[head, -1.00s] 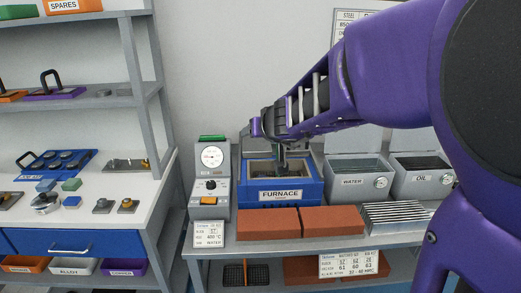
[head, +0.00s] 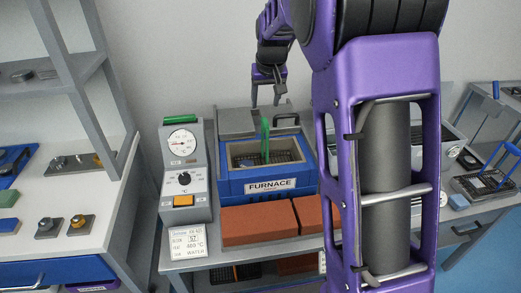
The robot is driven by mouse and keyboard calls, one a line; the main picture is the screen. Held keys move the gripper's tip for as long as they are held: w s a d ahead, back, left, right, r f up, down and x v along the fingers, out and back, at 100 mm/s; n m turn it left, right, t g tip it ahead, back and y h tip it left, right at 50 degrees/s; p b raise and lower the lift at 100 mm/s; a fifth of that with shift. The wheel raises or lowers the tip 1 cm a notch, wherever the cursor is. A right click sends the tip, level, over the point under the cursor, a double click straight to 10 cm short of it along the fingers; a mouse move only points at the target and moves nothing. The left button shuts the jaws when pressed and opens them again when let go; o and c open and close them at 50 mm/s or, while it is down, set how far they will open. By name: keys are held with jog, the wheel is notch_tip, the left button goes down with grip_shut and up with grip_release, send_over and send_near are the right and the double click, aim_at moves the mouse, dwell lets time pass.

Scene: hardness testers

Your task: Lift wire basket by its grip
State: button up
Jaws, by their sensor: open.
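A dark wire basket (head: 285,157) sits inside the open blue furnace (head: 262,186). Its green upright grip (head: 265,140) rises above the furnace mouth. My gripper (head: 266,101) is open and empty, just above the grip in the picture, with its fingers pointing down. Whether the fingers are directly over the grip or behind it is hard to tell. The lower part of the basket is hidden by the furnace walls.
A control box with a dial (head: 186,175) stands left of the furnace, and red bricks (head: 255,224) lie in front. Another wire basket with a blue grip (head: 498,170) stands at the far right. My arm hides much of the middle right.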

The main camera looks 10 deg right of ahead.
aim_at(263, 123)
jog(key=b+x, duration=0.1)
jog(key=x, duration=1)
jog(key=shift+d+f, duration=0.1)
jog(key=shift+f, duration=0.25)
jog(key=x, duration=0.3)
jog(key=b+x, duration=0.1)
jog(key=x, duration=0.1)
jog(key=shift+w+d+f, duration=0.15)
jog(key=shift+d, duration=0.2)
grip_shut()
dwell(0.4)
